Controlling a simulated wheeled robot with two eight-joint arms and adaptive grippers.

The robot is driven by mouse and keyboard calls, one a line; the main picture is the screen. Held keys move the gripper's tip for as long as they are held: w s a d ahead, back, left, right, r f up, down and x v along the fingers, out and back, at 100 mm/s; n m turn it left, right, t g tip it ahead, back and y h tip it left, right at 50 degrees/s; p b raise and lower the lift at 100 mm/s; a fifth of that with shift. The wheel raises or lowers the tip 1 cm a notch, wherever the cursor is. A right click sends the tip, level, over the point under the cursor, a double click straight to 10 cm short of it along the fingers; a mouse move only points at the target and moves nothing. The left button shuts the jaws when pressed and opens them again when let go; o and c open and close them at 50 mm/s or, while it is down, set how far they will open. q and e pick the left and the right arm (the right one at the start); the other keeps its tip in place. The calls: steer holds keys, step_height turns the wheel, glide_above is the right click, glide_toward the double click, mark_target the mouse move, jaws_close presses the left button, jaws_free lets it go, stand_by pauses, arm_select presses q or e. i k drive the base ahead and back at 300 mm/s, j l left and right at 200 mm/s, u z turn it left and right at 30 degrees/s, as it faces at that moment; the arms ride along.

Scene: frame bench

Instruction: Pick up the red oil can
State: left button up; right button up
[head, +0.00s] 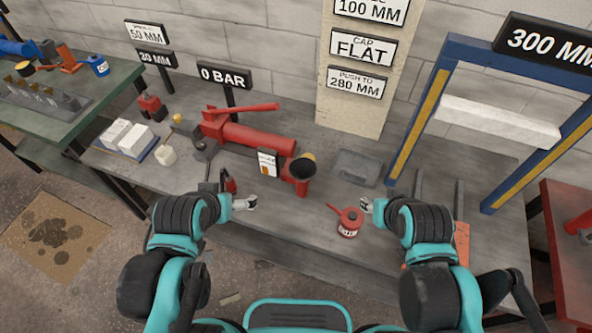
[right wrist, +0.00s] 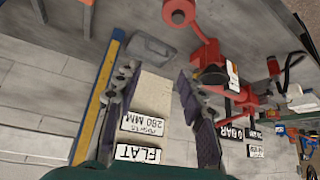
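The red oil can (head: 348,224), a small round can with a pale label and a spout pointing to the left, stands on the grey bench. My right gripper (head: 368,206) is just right of the can and apart from it. In the right wrist view the can (right wrist: 179,12) is at the top edge, beyond the fingers. There the right gripper (right wrist: 156,78) is open with nothing between its fingers. My left gripper (head: 246,202) is over the bench's front part, well left of the can; it looks open and empty.
A red hydraulic pump (head: 258,138) with a dark-mouthed funnel (head: 303,168) stands left of the can. A grey tray (head: 357,167) lies behind it. A blue and yellow press frame (head: 425,115) stands at the right. Bench around the can is mostly clear.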

mark_target(350, 220)
steer(key=k+j+z, duration=0.25)
steer(key=j+z, duration=0.15)
steer(key=k+j+z, duration=0.65)
steer(key=z, duration=0.15)
